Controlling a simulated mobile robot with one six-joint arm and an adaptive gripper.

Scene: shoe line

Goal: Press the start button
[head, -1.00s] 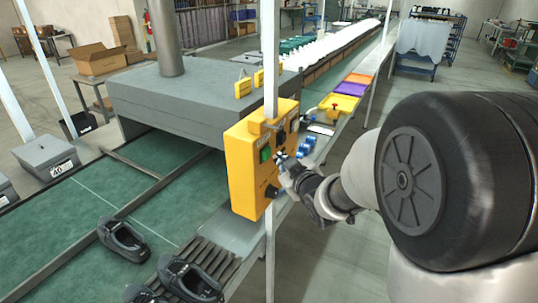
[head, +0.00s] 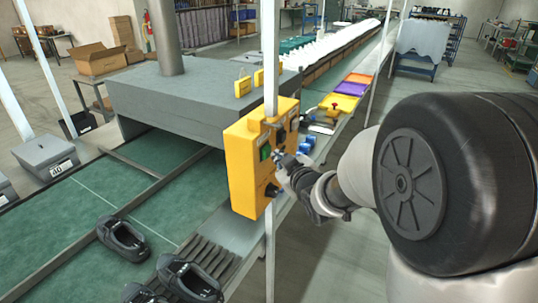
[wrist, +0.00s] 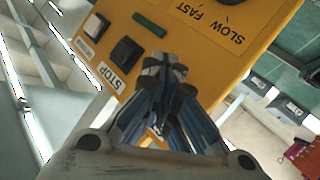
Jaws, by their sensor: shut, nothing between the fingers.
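A yellow control box (head: 247,165) is fixed to a white post beside the conveyor. In the wrist view its face (wrist: 203,58) carries a white button (wrist: 95,27) with a small label I cannot read surely. Beside it is a dark square button (wrist: 127,52) labelled STOP. A dark green bar (wrist: 150,24) and a SLOW/FAST marking are also on the face. My gripper (head: 279,158) is shut and empty, close in front of the box. In the wrist view its fingertips (wrist: 165,68) overlap the face just beside the dark button; I cannot tell whether they touch.
Dark shoes (head: 122,238) lie on the green conveyor (head: 80,205) and on a ribbed rack (head: 215,258). The grey machine hood (head: 190,100) stands behind the box. A yellow tray (head: 340,102) lies farther along the bench. Floor is open at the right.

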